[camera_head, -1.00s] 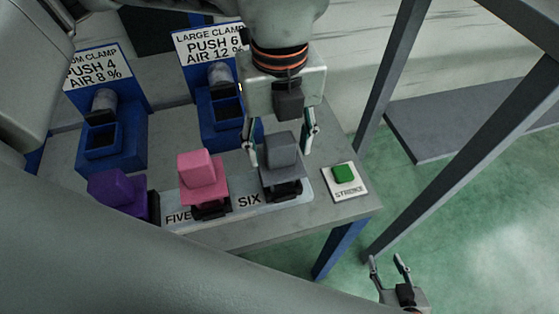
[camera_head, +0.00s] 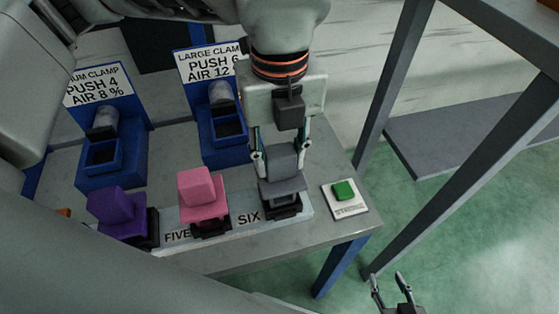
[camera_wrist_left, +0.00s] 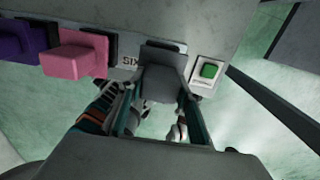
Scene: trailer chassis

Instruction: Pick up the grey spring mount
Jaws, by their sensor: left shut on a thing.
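The grey spring mount (camera_head: 283,187) stands upright in its black holder beside the word SIX on the table's label strip. My left gripper (camera_head: 282,158) comes down over it from above, with one finger on each side of its upper block. The fingers are shut on the mount. In the left wrist view the grey mount (camera_wrist_left: 160,84) sits between the two fingers (camera_wrist_left: 160,112). My right gripper (camera_head: 392,290) is at the bottom edge of the head view, out past the table, with its fingers apart and nothing between them.
A pink mount (camera_head: 202,190) and a purple mount (camera_head: 118,210) stand to the left. A green button (camera_head: 343,190) on a white plate is close on the right. Two blue clamp stations (camera_head: 222,134) with signs stand behind. A grey frame post (camera_head: 392,85) rises at right.

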